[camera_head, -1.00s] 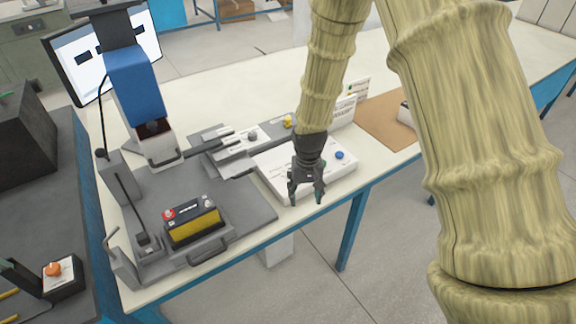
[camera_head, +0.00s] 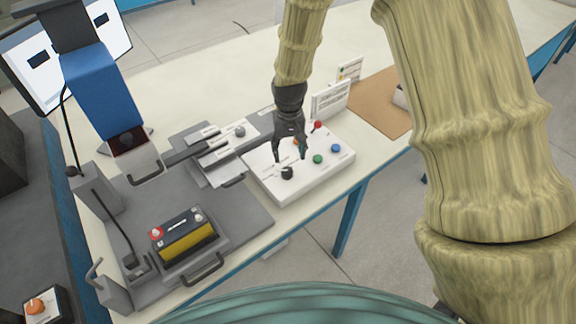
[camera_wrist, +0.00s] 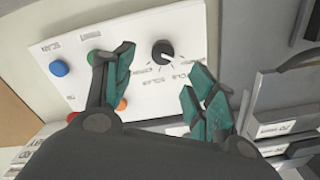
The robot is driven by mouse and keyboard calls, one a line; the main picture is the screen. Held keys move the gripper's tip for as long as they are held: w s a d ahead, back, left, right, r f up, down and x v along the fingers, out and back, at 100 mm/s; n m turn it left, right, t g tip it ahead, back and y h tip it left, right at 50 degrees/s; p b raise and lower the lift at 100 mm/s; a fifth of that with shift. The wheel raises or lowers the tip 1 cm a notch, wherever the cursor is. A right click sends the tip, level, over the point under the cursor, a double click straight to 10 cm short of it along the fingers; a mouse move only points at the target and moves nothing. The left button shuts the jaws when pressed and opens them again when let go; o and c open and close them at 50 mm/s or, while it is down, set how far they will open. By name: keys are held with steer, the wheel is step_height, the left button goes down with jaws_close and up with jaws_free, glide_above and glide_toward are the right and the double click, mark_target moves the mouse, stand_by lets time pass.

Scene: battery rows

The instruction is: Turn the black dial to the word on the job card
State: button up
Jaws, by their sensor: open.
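The black dial (camera_head: 287,173) sits on the front left part of a white control box (camera_head: 268,188). In the wrist view the dial (camera_wrist: 162,51) is round with a white pointer mark, and small words are printed around it, too blurred to read surely. My gripper (camera_head: 291,160) is open and empty above the box, close to the dial. In the wrist view its teal fingertips (camera_wrist: 160,70) stand to either side of the dial, apart from it. A white card (camera_head: 330,99) stands behind the box, with print too small to read; I cannot tell whether it is the job card.
Green (camera_head: 318,159), blue (camera_head: 336,148) and red (camera_head: 318,125) knobs or buttons share the box top. A grey fixture with a battery (camera_head: 186,236) stands to the left. A brown mat (camera_head: 378,104) lies behind right.

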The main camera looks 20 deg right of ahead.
steer(key=p, duration=0.1)
glide_above(287, 170)
step_height(287, 170, down, 4)
steer(key=shift+f, duration=0.1)
steer(key=shift+f+p, duration=0.25)
steer(key=shift+p, duration=0.05)
steer(key=shift+f+p, duration=0.65)
steer(key=shift+f, duration=1.55)
steer(key=c, duration=1)
steer(key=shift+c, duration=0.2)
